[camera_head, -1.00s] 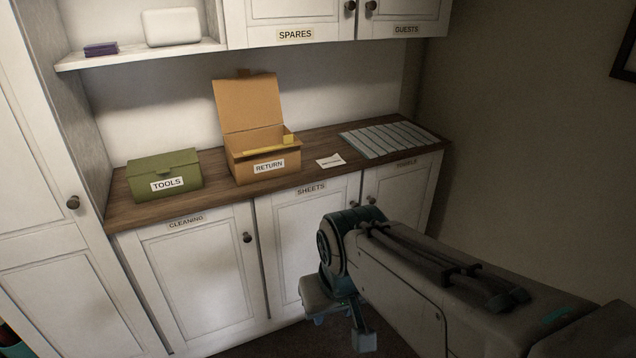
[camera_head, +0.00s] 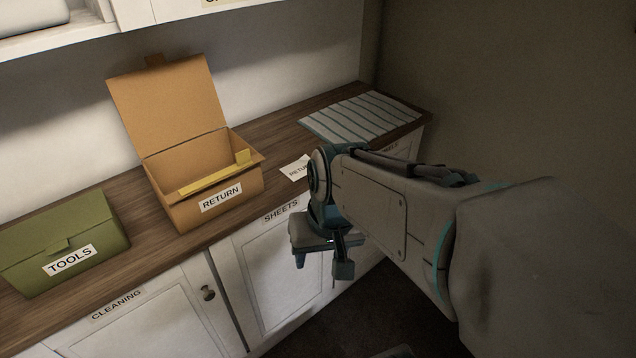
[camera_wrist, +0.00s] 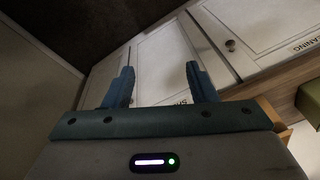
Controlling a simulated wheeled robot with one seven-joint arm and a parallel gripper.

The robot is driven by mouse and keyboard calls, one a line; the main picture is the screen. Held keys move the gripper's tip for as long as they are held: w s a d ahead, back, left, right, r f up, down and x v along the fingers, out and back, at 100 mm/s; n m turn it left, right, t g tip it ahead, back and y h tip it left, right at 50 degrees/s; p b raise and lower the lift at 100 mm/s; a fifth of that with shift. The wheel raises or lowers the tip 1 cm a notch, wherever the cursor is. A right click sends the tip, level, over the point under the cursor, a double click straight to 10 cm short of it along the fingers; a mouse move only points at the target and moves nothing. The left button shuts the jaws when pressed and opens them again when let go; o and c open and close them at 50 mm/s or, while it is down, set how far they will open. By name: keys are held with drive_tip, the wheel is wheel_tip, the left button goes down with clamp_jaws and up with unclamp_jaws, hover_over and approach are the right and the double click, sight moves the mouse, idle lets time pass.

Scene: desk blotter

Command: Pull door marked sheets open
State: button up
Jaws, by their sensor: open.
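The white door marked SHEETS (camera_head: 275,285) is shut, below the wooden counter. Its label (camera_head: 281,211) sits at its top edge. My gripper (camera_head: 320,268) is in front of the door's right part, open and empty. The door's knob is not visible in the head view, where my gripper and arm cover that area. In the wrist view the two blue fingers (camera_wrist: 159,72) stand apart, with the sheets door (camera_wrist: 165,60) behind and between them. I cannot make out contact with the door.
On the counter (camera_head: 150,222) stand a green TOOLS box (camera_head: 65,235), an open cardboard RETURN box (camera_head: 205,205) and a striped cloth (camera_head: 360,117). The CLEANING door (camera_head: 150,320) with its round knob (camera_head: 208,293) is at left. Dark floor lies in front.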

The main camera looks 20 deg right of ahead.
drive_tip(key=w+d+f+m+t+y+b, duration=0.1)
drive_tip(key=w+f+m+y+b, duration=0.45)
drive_tip(key=f+m, duration=0.3)
drive_tip(key=w+d+f+m+y+b, duration=0.1)
drive_tip(key=w+f+m+y+b, duration=0.35)
drive_tip(key=w+f+m, duration=0.35)
drive_tip(key=w+d+f+m+t+h+b, duration=0.2)
drive_tip(key=w+d+f+m+t+b, duration=0.15)
drive_tip(key=d+f+m+t, duration=0.6)
drive_tip(key=w+d+f+m+t+h+b, duration=0.2)
drive_tip(key=w+d+f+m+t+h, duration=0.15)
drive_tip(key=d+f+m+t, duration=0.6)
drive_tip(key=w+r+g, duration=0.1)
drive_tip(key=w, duration=0.3)
drive_tip(key=w+a+r+n+g+b, duration=0.1)
drive_tip(key=w+g, duration=0.1)
drive_tip(key=w, duration=0.3)
drive_tip(key=w+a+r+n+g+y, duration=0.1)
drive_tip(key=w+g, duration=0.1)
drive_tip(key=w, duration=0.2)
drive_tip(key=shift+w+a+r+b, duration=0.15)
drive_tip(key=shift+w+b, duration=0.1)
drive_tip(key=shift+b, duration=0.05)
clamp_jaws()
drive_tip(key=shift+s, duration=0.15)
